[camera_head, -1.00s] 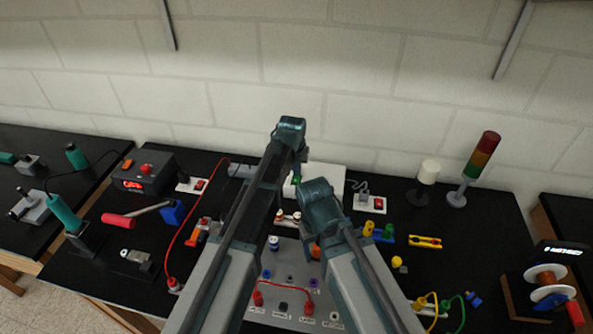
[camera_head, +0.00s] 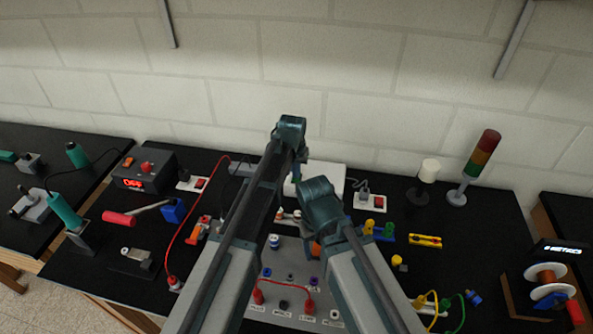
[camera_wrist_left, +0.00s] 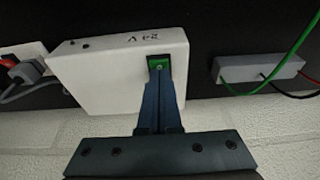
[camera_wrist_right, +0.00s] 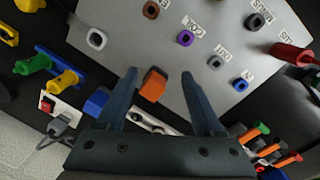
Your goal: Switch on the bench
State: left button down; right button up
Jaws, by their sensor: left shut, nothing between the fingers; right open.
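A white power box (camera_head: 322,180) marked 24V stands at the back of the bench, and it fills much of the left wrist view (camera_wrist_left: 110,80). A green switch (camera_wrist_left: 158,63) sits in its face. My left gripper (camera_wrist_left: 160,78) is shut and empty, its fingertips at the green switch and partly covering it; I cannot tell whether they touch. In the head view the left gripper (camera_head: 298,172) hides the switch. My right gripper (camera_wrist_right: 158,72) is open beside the grey socket panel (camera_wrist_right: 130,30). An orange block (camera_wrist_right: 153,85) shows between its fingers, not gripped.
Red-switched outlets (camera_head: 193,184) (camera_head: 370,202) stand left and right of the box. A black supply (camera_head: 146,170) with a red display is at left. A signal tower (camera_head: 482,155) stands at right. Red leads and colored clips crowd the bench.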

pick_arm(q)
jog(key=shift+r, duration=0.1)
pick_arm(e)
jog(key=shift+r, duration=0.1)
pick_arm(q)
jog(key=p+v, duration=1.3)
jog(key=shift+s+a+r, duration=0.2)
jog(key=shift+s+r, duration=0.1)
jog(key=shift+s, duration=0.1)
pick_arm(e)
notch_tip(320, 180, up, 13)
jog(key=shift+d, duration=0.2)
jog(key=shift+s+r, duration=0.1)
pick_arm(q)
jog(key=shift+w+d+r+t, duration=0.15)
jog(key=shift+w+t, duration=0.15)
jog(key=shift+w, duration=0.35)
pick_arm(e)
jog(key=shift+a, duration=0.2)
pick_arm(q)
jog(key=shift+d, duration=0.1)
